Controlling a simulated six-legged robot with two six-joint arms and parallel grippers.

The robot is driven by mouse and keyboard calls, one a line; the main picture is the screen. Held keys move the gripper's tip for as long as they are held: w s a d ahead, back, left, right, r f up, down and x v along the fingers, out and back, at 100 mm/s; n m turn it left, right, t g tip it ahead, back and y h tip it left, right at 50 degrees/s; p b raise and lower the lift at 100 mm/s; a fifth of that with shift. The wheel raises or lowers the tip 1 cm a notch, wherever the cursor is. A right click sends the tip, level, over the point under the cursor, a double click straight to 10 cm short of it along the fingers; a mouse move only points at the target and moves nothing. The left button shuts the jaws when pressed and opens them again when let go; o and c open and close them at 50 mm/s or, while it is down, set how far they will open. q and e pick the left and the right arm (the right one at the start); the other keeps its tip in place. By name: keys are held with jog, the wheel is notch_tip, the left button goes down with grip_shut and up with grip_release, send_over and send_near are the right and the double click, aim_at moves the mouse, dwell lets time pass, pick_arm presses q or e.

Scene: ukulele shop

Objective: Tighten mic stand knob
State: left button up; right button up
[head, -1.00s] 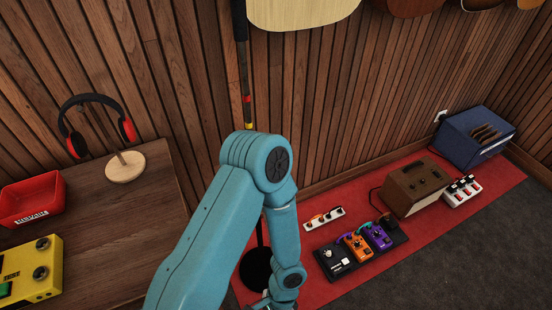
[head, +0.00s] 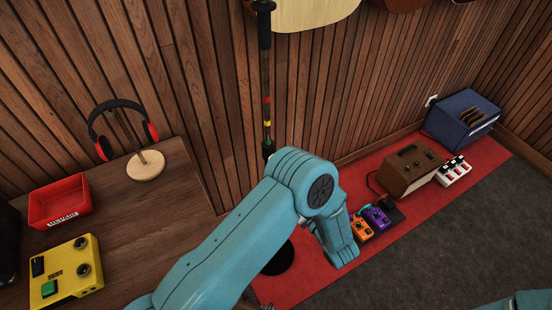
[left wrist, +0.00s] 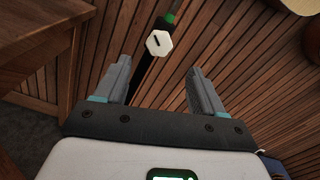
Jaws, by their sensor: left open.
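The mic stand's dark pole (head: 266,85) stands against the wood-slat wall in the head view, with red, yellow and green bands. Its round black base (head: 281,258) is partly hidden behind my left arm. In the left wrist view a white hexagonal knob (left wrist: 158,43) with a dark slot mark faces the camera, on the black pole just below a green band. My left gripper (left wrist: 158,68) is open and empty. The knob appears between and beyond its fingertips, with no visible contact. My left gripper cannot be made out in the head view.
A wooden table (head: 120,215) at left holds a red bin (head: 60,202), a yellow pedal (head: 65,275) and headphones on a stand (head: 146,165). Guitars hang above.

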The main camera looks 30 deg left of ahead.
pick_arm(q)
jog(key=p+x, duration=0.2)
jog(key=x, duration=0.7)
jog(key=shift+a, duration=0.35)
jog(key=shift+w, duration=0.15)
jog(key=c, duration=1)
jog(key=shift+c, duration=0.2)
